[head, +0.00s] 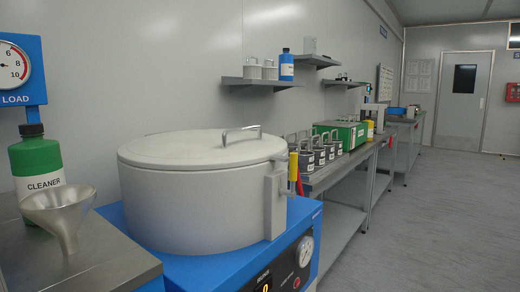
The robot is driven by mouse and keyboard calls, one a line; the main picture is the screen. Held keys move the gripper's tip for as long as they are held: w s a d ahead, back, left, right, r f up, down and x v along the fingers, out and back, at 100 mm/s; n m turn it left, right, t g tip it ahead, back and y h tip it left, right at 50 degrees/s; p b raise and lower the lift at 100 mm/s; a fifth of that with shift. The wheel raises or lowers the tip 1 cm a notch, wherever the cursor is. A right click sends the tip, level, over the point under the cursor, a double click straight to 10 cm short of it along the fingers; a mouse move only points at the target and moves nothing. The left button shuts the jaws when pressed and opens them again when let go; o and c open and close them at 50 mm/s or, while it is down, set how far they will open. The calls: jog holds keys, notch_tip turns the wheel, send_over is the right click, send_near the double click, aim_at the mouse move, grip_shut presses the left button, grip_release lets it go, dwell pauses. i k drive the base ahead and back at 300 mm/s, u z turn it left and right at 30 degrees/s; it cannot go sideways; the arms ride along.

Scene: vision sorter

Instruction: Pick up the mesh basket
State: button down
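I cannot make out a mesh basket in the head view. A large round light-grey vessel (190,215) stands close in front on a blue machine base (320,240). Its lid (185,148), with a metal handle (241,134) on top, is on, so its inside is hidden. A latch (275,200) sits on the vessel's right side. My gripper is not in the head view.
At left a metal funnel (60,212) and a green cleaner bottle (36,160) stand on a grey bench (85,262), under a load gauge (14,66). Black canisters (308,160) and a green box (343,133) line the farther benches. The floor (450,220) at right is clear.

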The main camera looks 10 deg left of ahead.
aim_at(329, 151)
jog(key=u, duration=0.15)
jog(key=i, duration=0.3)
jog(key=z, duration=0.65)
jog(key=i, duration=1.9)
jog(key=u, duration=0.35)
